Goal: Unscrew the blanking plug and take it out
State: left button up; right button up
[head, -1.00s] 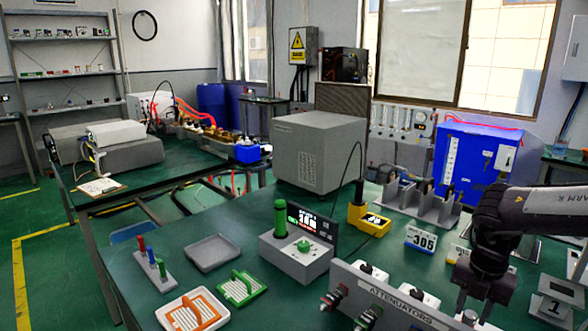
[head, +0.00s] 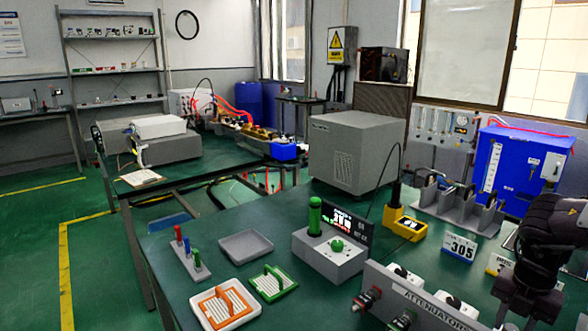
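I cannot tell for sure which part is the blanking plug. A grey box (head: 325,262) on the green bench carries an upright green cylinder (head: 314,217), a green knob (head: 337,245) and a small lit display (head: 349,228). In front of it stands a grey panel marked ATTENUATORS (head: 425,303) with dark connectors (head: 366,298) on its face. My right gripper (head: 525,312) points down at the lower right, beyond the panel and well right of the grey box; its fingertips are not clear. My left gripper is out of view.
An empty grey tray (head: 246,246), an orange-framed tray (head: 225,306), a green-framed tray (head: 271,284) and a rack of coloured pegs (head: 190,256) lie left of the grey box. A yellow device (head: 405,225), a 305 card (head: 459,247) and a grey cabinet (head: 350,150) stand behind.

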dwell(0.6)
grip_shut()
jog(key=shift+r, duration=0.15)
jog(key=shift+r+p, duration=1.95)
jog(key=shift+r, duration=0.95)
